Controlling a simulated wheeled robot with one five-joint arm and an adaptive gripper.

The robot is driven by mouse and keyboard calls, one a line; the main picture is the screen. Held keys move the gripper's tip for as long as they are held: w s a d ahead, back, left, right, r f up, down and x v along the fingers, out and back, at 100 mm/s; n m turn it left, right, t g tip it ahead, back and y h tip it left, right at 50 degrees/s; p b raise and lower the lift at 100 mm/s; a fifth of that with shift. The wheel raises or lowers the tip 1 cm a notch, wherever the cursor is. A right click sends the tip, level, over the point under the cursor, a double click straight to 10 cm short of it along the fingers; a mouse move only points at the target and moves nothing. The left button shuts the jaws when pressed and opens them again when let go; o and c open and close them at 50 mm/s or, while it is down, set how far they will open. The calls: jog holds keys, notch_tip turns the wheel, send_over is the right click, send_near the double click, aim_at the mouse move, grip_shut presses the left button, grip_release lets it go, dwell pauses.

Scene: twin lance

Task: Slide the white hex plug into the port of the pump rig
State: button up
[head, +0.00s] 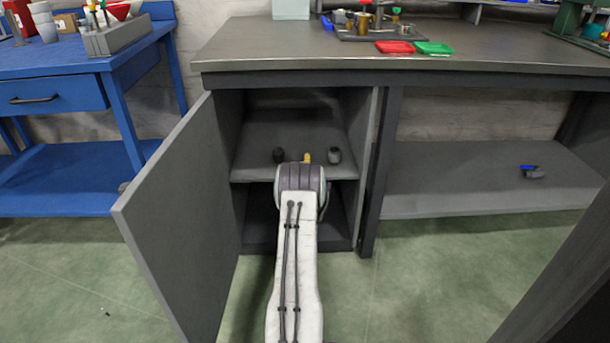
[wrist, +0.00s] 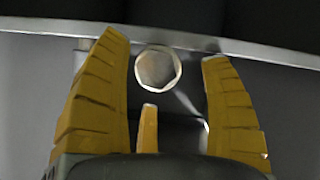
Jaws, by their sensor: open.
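A pale-rimmed hexagonal piece (wrist: 157,67), likely the white hex plug, shows between and just beyond my fingertips in the wrist view. My gripper (wrist: 170,50) is open, with one yellow finger on each side and a gap around the piece. A short yellow part stands lower between the fingers. In the head view my arm reaches into the open cabinet, and only a yellow tip of my gripper (head: 307,157) shows. The hex piece is hidden there. A dark base with brass fittings (head: 363,22), possibly the pump rig, stands on the bench top; its port cannot be made out.
The grey cabinet door (head: 180,215) stands open left of my arm. Red (head: 394,47) and green (head: 434,48) trays lie on the bench. A blue table (head: 80,62) stands left.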

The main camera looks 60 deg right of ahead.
jog(key=shift+w+d, duration=0.1)
jog(key=shift+d, duration=0.1)
dwell(0.3)
jog(key=shift+f, duration=0.1)
grip_shut()
dwell(0.4)
